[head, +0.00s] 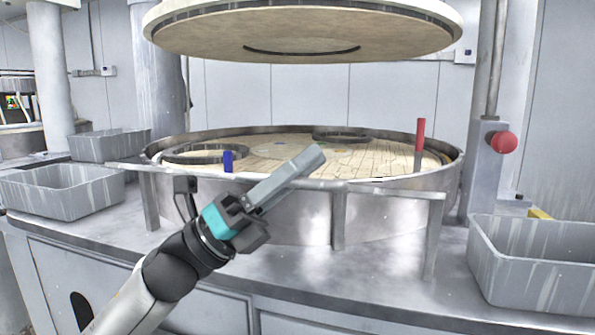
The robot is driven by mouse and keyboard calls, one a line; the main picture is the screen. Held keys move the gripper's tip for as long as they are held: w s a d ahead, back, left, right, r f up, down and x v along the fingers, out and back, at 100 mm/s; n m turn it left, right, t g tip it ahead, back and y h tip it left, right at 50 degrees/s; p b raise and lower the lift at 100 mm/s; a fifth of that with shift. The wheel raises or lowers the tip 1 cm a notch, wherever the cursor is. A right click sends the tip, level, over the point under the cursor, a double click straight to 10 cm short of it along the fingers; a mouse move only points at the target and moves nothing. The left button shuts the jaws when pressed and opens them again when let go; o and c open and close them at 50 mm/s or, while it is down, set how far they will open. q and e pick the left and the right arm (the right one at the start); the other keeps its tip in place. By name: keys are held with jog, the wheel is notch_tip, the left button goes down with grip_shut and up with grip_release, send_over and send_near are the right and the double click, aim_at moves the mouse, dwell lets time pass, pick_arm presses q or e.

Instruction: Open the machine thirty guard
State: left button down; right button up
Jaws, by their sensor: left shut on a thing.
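The guard appears to be the grey metal rail (392,188) on short posts along the front of the round polishing machine (290,227). It stands upright, a little above the bench. My left gripper (257,209), with a teal band and black jaws, is at the rail's middle-left, in front of the machine. It is shut, seemingly on the rail. A long grey block (288,178) reaches from the jaws over the rail toward the platen; I cannot tell whether it belongs to the guard. The jaws hide the contact. My right gripper is out of view.
A big round upper plate (300,28) hangs above the tiled platen (285,155). Blue (228,161) and red (420,134) posts stand at its edge. Grey bins sit on the bench at left (65,190) and right (535,265). A red knob (503,142) is on the right column.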

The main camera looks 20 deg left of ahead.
pick_arm(q)
jog(key=shift+s+d, duration=0.15)
jog(key=shift+d, duration=0.1)
jog(key=c, duration=1.3)
grip_release()
jog(key=o, duration=0.3)
jog(key=shift+d, duration=0.2)
jog(key=shift+o, duration=0.8)
jog(key=shift+a, duration=0.1)
jog(key=shift+a, duration=0.1)
